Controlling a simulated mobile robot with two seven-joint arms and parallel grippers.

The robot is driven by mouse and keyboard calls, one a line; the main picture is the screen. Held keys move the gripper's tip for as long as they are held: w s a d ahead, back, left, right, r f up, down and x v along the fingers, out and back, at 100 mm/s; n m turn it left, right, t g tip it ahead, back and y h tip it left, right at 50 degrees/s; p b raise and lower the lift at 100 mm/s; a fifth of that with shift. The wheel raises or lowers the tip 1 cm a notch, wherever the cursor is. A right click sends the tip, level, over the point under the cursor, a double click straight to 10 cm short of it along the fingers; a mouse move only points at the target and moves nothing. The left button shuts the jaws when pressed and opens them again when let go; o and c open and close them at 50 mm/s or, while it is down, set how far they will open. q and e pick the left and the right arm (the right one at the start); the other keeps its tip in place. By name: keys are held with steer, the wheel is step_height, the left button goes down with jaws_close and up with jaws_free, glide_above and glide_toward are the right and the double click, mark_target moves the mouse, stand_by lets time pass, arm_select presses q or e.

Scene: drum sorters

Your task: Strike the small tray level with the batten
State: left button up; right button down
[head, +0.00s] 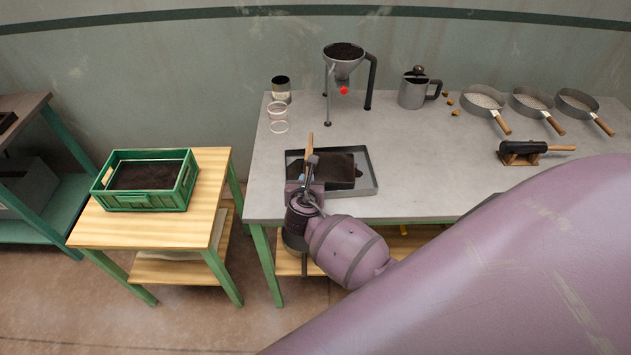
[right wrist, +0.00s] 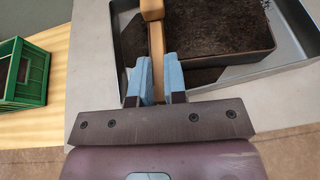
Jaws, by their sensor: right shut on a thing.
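The small tray (head: 341,184) is dark, filled with dark soil, and sits inside a wider grey tray (head: 371,189) on the grey bench. In the right wrist view the small tray (right wrist: 232,57) is at the upper right, with its soil close to its rim. My right gripper (head: 308,176) is shut on the wooden batten (head: 309,145), at the left end of the grey tray. The right wrist view shows the blue-padded fingers (right wrist: 157,80) around the batten (right wrist: 157,45), which lies left of the small tray. Whether they touch is unclear. My left gripper is out of view.
Loose soil (right wrist: 203,75) lies in the grey tray. A green crate of soil (head: 146,199) stands on the wooden table left.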

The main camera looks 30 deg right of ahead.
steer(key=shift+s+d+r+p, duration=0.1)
steer(key=shift+r+p, duration=0.7)
steer(key=shift+p, duration=0.15)
steer(key=shift+s+d+r+p, duration=0.1)
steer(key=shift+r+p, duration=0.2)
steer(key=shift+p, duration=0.1)
steer(key=shift+d+r, duration=0.1)
steer(key=shift+r, duration=0.1)
steer(key=shift+d+r, duration=0.1)
steer(key=shift+r, duration=0.2)
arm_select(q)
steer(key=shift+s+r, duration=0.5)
arm_select(e)
steer(key=shift+s+d+r, duration=0.2)
steer(key=shift+r, duration=0.5)
steer(key=shift+s+d+r, duration=0.15)
steer(key=shift+r, duration=0.55)
